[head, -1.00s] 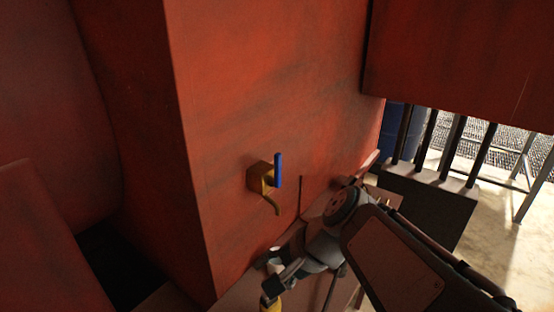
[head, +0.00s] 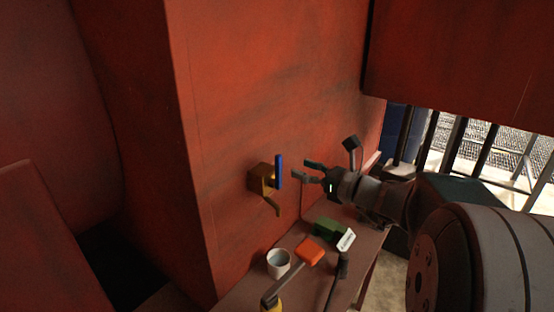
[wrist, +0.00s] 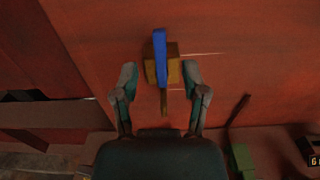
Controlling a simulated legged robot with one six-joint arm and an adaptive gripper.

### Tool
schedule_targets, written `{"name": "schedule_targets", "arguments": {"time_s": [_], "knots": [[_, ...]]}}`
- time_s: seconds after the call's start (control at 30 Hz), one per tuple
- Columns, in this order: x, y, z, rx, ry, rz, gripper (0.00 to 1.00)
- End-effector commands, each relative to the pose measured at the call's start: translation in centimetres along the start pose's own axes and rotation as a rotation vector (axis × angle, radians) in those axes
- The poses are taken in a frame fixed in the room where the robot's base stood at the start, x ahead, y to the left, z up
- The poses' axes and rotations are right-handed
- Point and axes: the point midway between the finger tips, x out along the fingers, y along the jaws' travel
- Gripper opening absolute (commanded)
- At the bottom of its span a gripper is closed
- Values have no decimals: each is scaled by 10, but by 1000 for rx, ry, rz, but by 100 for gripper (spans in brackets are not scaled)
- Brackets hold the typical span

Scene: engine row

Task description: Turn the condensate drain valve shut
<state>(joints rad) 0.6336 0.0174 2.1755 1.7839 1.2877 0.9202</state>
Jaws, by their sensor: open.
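The condensate drain valve is a brass body (head: 262,179) on the red panel with a blue lever handle (head: 279,171) standing upright and a curved spout below. My gripper (head: 303,170) is open to the right of the handle in the head view, its fingers pointing at it with a small gap. In the wrist view the blue handle (wrist: 161,62) stands upright in front of the brass body (wrist: 174,71). It lies beyond and between my open fingertips (wrist: 159,76). I see no contact with either finger.
A narrow shelf (head: 240,297) runs below the valve. It holds a white cup (head: 278,262), an orange item (head: 309,251), a green block (head: 326,229) and a white-labelled thing (head: 346,240). Dark railings (head: 459,143) stand at the right. The red panel surrounds the valve.

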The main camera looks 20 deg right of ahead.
Motion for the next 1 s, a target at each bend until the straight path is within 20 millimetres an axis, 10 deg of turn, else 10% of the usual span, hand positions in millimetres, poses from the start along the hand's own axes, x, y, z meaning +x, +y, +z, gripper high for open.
{"name": "schedule_targets", "arguments": {"time_s": [0.33, 0.77, 0.9, 1.0], "knots": [[60, 1, 0, -2, 1, 4, 57], [72, 0, 0, -2, 2, 1, 57], [72, 0, 0, -2, 2, 1, 0], [72, 0, 0, -3, 2, 1, 0]]}}
